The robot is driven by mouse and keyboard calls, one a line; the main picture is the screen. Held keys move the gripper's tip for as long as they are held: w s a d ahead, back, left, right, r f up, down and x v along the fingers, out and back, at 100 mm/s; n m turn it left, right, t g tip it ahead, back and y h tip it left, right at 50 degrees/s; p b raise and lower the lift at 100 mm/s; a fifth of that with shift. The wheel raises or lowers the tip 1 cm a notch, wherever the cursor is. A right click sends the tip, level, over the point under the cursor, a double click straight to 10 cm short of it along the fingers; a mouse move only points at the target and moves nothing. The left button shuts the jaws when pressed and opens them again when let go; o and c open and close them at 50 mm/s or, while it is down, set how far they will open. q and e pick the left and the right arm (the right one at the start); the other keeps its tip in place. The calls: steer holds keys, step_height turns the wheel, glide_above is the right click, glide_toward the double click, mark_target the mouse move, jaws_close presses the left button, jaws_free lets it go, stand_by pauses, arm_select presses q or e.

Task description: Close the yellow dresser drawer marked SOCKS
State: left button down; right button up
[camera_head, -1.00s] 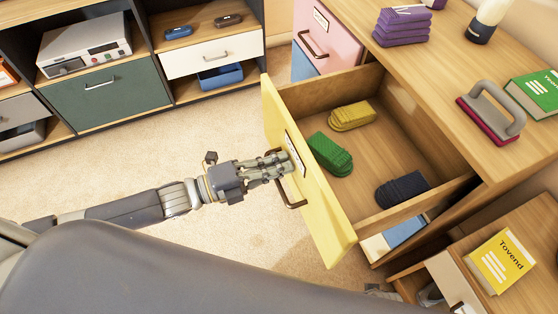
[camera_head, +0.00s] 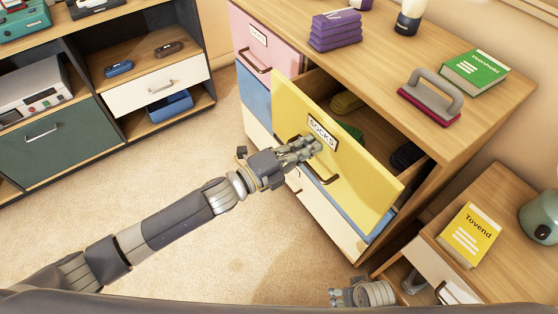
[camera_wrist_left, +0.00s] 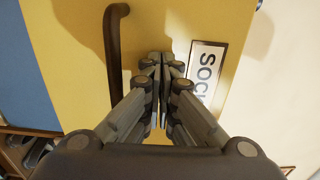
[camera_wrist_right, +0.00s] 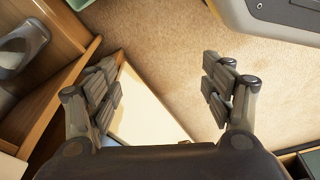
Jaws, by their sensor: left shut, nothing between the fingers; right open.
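The yellow drawer (camera_head: 350,165) marked SOCKS is partly open in the wooden dresser (camera_head: 470,125). Its label (camera_head: 322,134) and dark handle (camera_head: 322,176) show on the front. Folded yellow socks (camera_head: 346,102) and dark socks (camera_head: 405,156) show inside, with green ones mostly hidden. My left gripper (camera_head: 308,148) is shut and empty, its fingertips at the drawer front beside the label and above the handle. In the left wrist view, the fingertips (camera_wrist_left: 160,62) lie between the handle (camera_wrist_left: 117,60) and the label (camera_wrist_left: 205,70); contact looks likely. My right gripper (camera_wrist_right: 165,80) is open and empty, low near a smaller cabinet.
On the dresser top are purple cloths (camera_head: 336,30), a grey-handled brush (camera_head: 432,98) and a green book (camera_head: 475,68). A nightstand (camera_head: 500,200) with a yellow book (camera_head: 469,235) and an open drawer stands at right. Carpet is clear at left.

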arm_select(q)
steer(key=b+x, duration=0.1)
steer(key=x, duration=0.8)
steer(key=shift+w+d+f+b, duration=0.1)
steer(key=shift+w+d+b, duration=0.1)
steer(key=shift+b, duration=0.1)
steer(key=shift+w+d, duration=0.15)
steer(key=shift+d, duration=0.1)
steer(key=shift+r, duration=0.25)
arm_select(e)
step_height(320, 180, up, 7)
steer(key=w, duration=0.2)
steer(key=shift+a+t, duration=0.2)
steer(key=shift+t, duration=0.1)
steer(key=shift+f, duration=0.1)
arm_select(q)
steer(key=shift+a, duration=0.1)
